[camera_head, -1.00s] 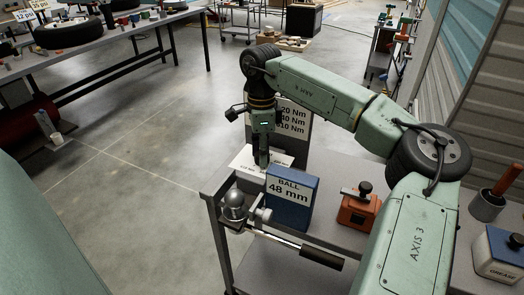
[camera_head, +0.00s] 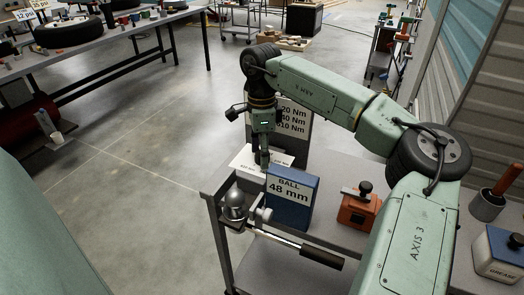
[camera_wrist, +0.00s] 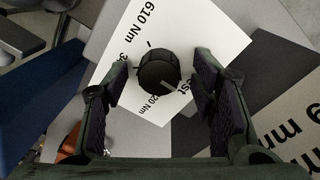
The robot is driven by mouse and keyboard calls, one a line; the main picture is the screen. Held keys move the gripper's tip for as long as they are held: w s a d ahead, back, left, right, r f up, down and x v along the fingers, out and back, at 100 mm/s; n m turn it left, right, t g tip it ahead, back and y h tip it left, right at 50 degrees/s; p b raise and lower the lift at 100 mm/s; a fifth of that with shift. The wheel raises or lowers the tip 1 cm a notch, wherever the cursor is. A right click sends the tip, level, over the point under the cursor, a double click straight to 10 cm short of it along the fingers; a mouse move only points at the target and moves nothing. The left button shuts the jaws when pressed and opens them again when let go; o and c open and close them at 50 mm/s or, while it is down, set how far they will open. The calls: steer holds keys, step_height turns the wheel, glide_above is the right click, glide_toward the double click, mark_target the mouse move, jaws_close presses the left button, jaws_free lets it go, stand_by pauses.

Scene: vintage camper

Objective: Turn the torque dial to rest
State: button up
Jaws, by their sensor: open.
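The torque dial (camera_wrist: 158,72) is a black ribbed knob with a pale pointer line. It stands on a white plate (camera_wrist: 205,35) printed with "610 Nm", a partly hidden "20 Nm" mark and a partly hidden word ending in "st". The pointer line points toward the lower right in the wrist view, near that word. My gripper (camera_wrist: 160,85) is open, with one finger on each side of the dial and a gap visible at both sides. In the head view my gripper (camera_head: 264,158) points down over the white plate (camera_head: 245,160); the dial is hidden there.
A blue box (camera_head: 291,199) marked "BALL 48 mm" stands just in front of my gripper. A ball hitch (camera_head: 236,205), an orange device (camera_head: 357,208) and a grease tin (camera_head: 496,257) are also on the bench.

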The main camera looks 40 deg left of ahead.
step_height(320, 180, up, 12)
steer(key=shift+w+a, duration=0.2)
steer(key=shift+a, duration=0.05)
stand_by(0.3)
stand_by(0.5)
